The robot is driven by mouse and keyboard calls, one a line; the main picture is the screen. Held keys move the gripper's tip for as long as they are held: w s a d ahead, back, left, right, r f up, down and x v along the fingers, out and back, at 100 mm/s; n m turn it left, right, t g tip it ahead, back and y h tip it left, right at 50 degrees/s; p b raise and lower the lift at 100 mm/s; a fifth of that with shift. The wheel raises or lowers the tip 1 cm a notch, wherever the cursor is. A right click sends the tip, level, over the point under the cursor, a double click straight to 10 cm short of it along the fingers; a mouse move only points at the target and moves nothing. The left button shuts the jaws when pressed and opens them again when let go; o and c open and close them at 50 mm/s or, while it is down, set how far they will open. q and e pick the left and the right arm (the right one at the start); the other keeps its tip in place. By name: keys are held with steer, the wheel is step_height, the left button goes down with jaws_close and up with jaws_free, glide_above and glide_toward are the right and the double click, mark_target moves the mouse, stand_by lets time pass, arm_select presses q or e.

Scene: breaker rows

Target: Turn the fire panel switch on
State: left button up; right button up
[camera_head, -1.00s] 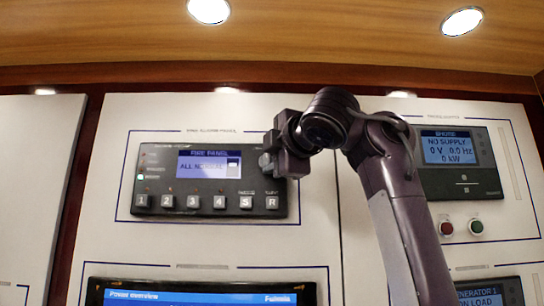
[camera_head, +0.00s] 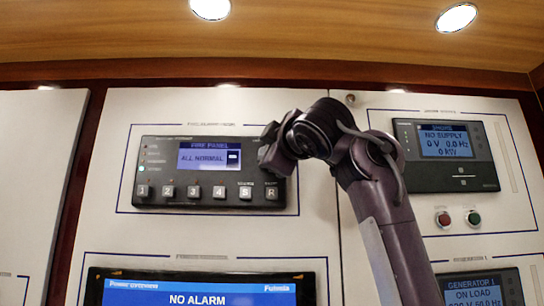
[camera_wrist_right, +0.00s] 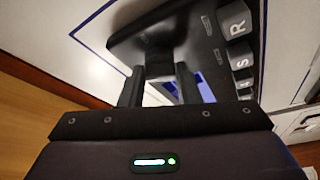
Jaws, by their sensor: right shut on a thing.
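The fire panel (camera_head: 210,172) is a dark box on the white wall board, with a lit screen (camera_head: 209,158) reading "ALL NORMAL" and a row of buttons marked 1 to 4, S and R. My right gripper (camera_head: 268,152) is at the panel's upper right end and covers that corner. In the right wrist view, the fingers of my right gripper (camera_wrist_right: 160,78) are closed around a dark switch knob (camera_wrist_right: 158,48) on the panel face. The fingers hide part of the knob, so I cannot tell its exact angle. My left gripper is not in view.
A "NO ALARM" power screen (camera_head: 200,294) sits below the panel. To the right are a "NO SUPPLY" meter (camera_head: 446,150), a red button (camera_head: 443,219), a green button (camera_head: 473,217) and a generator display (camera_head: 478,290). A wooden ceiling (camera_head: 300,40) hangs above.

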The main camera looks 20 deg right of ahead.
steer(key=shift+a+m+t+h+b, duration=0.15)
steer(key=shift+m+t+h+b, duration=0.2)
steer(key=shift+m+h, duration=1.7)
steer(key=shift+a+m+t+h+b, duration=0.1)
steer(key=shift+m+t+h+b, duration=0.3)
steer(key=shift+m, duration=3.2)
steer(key=shift+a+m+t+h+b, duration=0.25)
steer(key=shift+m+h, duration=1.1)
steer(key=shift+m, duration=1.5)
steer(key=shift+d+m, duration=0.1)
steer(key=shift+m, duration=0.2)
steer(key=o, duration=1)
steer(key=shift+w+f, duration=0.15)
steer(key=shift+w, duration=0.1)
steer(key=shift+c, duration=0.2)
